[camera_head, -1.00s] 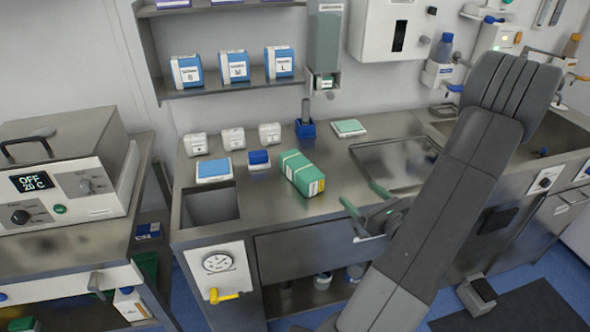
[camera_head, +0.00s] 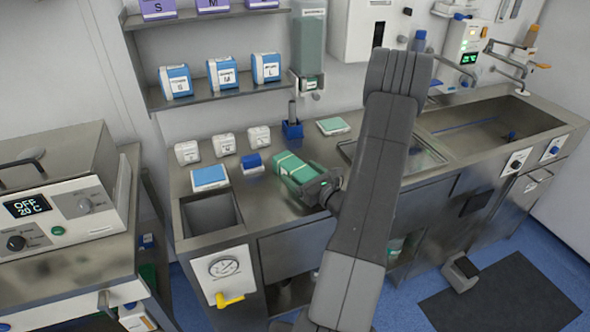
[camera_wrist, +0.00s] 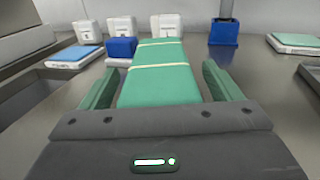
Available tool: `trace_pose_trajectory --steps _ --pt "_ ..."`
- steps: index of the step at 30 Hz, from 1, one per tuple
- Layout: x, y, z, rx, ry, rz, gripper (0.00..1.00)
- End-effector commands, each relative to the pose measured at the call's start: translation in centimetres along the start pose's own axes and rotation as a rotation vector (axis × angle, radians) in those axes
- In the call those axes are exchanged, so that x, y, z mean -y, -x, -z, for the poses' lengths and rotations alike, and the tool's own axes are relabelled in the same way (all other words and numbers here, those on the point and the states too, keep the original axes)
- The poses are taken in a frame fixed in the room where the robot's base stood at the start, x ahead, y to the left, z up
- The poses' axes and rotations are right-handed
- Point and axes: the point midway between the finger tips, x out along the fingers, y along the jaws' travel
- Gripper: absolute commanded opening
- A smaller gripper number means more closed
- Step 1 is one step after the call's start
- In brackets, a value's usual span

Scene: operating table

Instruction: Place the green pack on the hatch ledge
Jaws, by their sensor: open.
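The green pack (camera_head: 291,168) lies on the steel counter, a long green bundle with pale bands. In the wrist view the green pack (camera_wrist: 160,80) extends away from me between my two green finger pads. My gripper (camera_head: 318,188) is at the near end of the pack, low over the counter. In the wrist view my gripper (camera_wrist: 162,88) is open, with a finger on each side of the pack and a visible gap at the right finger. The left finger is close to the pack; contact is unclear. I cannot make out which surface is the hatch ledge.
Behind the pack stand small white boxes (camera_head: 222,144), a blue block (camera_head: 252,161) and a blue holder (camera_head: 292,130). A blue-topped pad (camera_head: 209,177) and an open well (camera_head: 211,211) are to the left. A shallow tray (camera_head: 425,152) and sink lie right.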

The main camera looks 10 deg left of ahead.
Motion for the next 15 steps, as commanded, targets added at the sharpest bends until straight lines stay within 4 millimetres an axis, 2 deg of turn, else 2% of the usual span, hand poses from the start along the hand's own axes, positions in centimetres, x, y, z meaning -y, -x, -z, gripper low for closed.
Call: trace_pose_trajectory --steps 3,9,15 --pt "-0.02 -0.61 0.01 0.000 -0.002 0.001 0.85" --pt "0.00 -0.62 0.06 0.000 -0.002 0.001 0.85" --pt "0.00 -0.60 0.05 0.000 -0.002 0.001 0.45"
